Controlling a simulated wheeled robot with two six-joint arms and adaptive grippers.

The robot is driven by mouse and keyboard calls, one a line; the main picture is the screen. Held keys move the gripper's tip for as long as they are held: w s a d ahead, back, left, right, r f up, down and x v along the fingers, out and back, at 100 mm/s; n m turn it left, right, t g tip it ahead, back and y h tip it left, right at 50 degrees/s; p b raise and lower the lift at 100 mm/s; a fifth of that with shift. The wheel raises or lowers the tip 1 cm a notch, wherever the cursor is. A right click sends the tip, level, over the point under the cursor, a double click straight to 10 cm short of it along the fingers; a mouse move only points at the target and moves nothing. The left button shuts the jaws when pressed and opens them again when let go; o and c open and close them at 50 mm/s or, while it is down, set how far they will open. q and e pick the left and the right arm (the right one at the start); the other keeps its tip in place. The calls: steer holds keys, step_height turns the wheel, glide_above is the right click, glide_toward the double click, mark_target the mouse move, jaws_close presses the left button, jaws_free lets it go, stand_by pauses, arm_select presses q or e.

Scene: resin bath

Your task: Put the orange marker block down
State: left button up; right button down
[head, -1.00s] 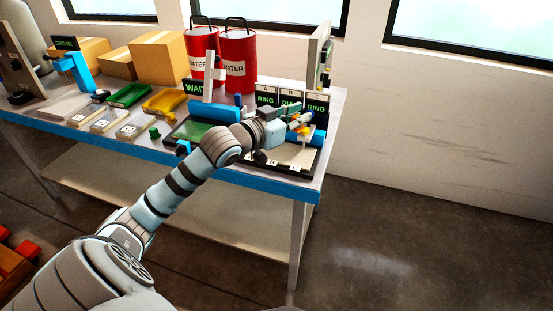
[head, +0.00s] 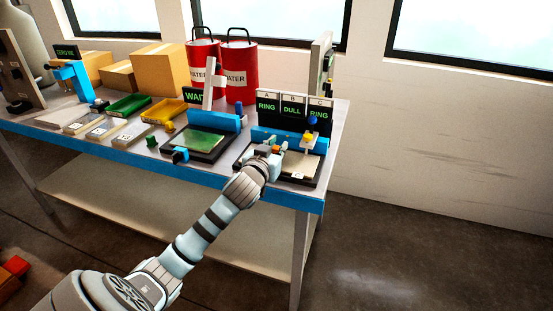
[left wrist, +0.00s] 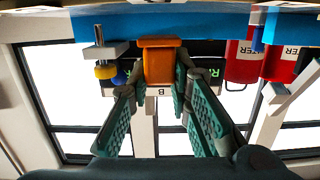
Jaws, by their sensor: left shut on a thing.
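My left gripper (head: 272,152) is over the left part of the station with the A, B and C signs. In the left wrist view its two green fingers (left wrist: 160,88) are shut on the orange marker block (left wrist: 160,62), one on each side. Only a small bit of the orange block (head: 276,149) shows in the head view, by the fingertips. I cannot tell whether the block touches anything beneath it. The signs (head: 292,105) read RING, DULL and RING. My right gripper is not in view.
A yellow knob (head: 307,138) and a blue knob (head: 312,120) stand right of the gripper. A green-topped plate (head: 205,140) lies to the left. Red water cans (head: 240,72) and cardboard boxes (head: 158,70) stand behind. A bare pale strip of the station's tray (head: 303,165) shows right of the gripper.

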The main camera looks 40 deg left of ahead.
arm_select(q)
step_height(320, 180, down, 2)
steer(key=shift+f, duration=0.1)
steer(key=o, duration=0.8)
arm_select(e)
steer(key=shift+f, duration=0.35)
